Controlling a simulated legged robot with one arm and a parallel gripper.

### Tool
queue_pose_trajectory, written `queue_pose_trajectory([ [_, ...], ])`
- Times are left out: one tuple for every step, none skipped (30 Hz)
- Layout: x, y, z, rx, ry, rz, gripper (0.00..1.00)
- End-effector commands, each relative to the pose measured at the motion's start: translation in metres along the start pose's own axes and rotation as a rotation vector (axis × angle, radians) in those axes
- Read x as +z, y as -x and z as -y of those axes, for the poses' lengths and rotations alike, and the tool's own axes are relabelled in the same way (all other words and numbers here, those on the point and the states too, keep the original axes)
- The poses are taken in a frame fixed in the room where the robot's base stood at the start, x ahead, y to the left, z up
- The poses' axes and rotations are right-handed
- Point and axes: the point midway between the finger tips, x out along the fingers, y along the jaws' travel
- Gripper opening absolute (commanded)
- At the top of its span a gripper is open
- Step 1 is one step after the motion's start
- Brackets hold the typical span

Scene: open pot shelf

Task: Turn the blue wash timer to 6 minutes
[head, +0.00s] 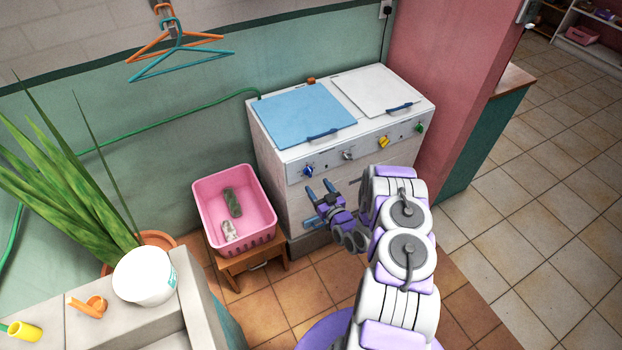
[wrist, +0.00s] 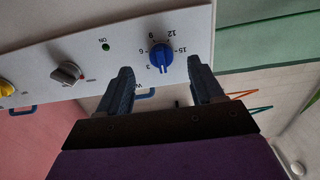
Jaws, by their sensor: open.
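The blue wash timer (head: 308,171) is a round knob at the left end of the front panel of the white washing machine (head: 350,150). In the wrist view the timer (wrist: 161,56) shows upside down, with printed numbers 3, 6, 9, 12 and 15 around it. Its ridge runs nearly upright in that picture, the lower end past the 3, away from the 6. My gripper (head: 318,188) is open and empty, just in front of and below the timer. In the wrist view my gripper's (wrist: 160,66) fingers stand apart on either side of the timer, not visibly touching it.
A grey knob (head: 348,155), a yellow knob (head: 383,142) and a green knob (head: 420,128) sit farther right on the panel. A pink basket (head: 208,226) stands on a wooden stool (head: 262,270) left of the machine. The tiled floor (head: 540,190) at right is clear.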

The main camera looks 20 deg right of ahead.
Motion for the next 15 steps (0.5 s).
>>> queue_pose_trajectory([
  [0.0,-0.011,0.001,-0.003,0.002,-0.005,0.66],
  [0.001,-0.017,0.001,-0.003,0.004,-0.004,0.66],
  [0.001,-0.024,0.0,-0.003,0.003,-0.004,0.66],
  [0.0,-0.029,0.001,-0.003,0.003,-0.004,0.66],
  [0.0,-0.034,0.0,-0.002,0.003,-0.004,0.66],
  [0.0,-0.04,0.0,-0.002,0.002,-0.004,0.66],
  [0.0,-0.043,0.0,-0.002,0.002,-0.004,0.66],
  [0.0,-0.047,0.0,-0.002,0.002,-0.004,0.66],
  [0.0,-0.051,0.0,-0.002,0.002,-0.003,0.66],
  [0.0,-0.053,0.0,-0.001,0.001,-0.002,0.66],
  [0.0,-0.056,0.0,-0.001,0.001,-0.001,0.66],
  [0.0,-0.058,0.0,-0.001,0.0,-0.001,0.66],
  [0.0,-0.06,0.0,-0.001,0.0,-0.001,0.66],
  [0.0,-0.061,0.0,-0.001,0.0,-0.001,0.66],
  [0.0,-0.062,0.0,-0.001,0.0,0.0,0.66],
])
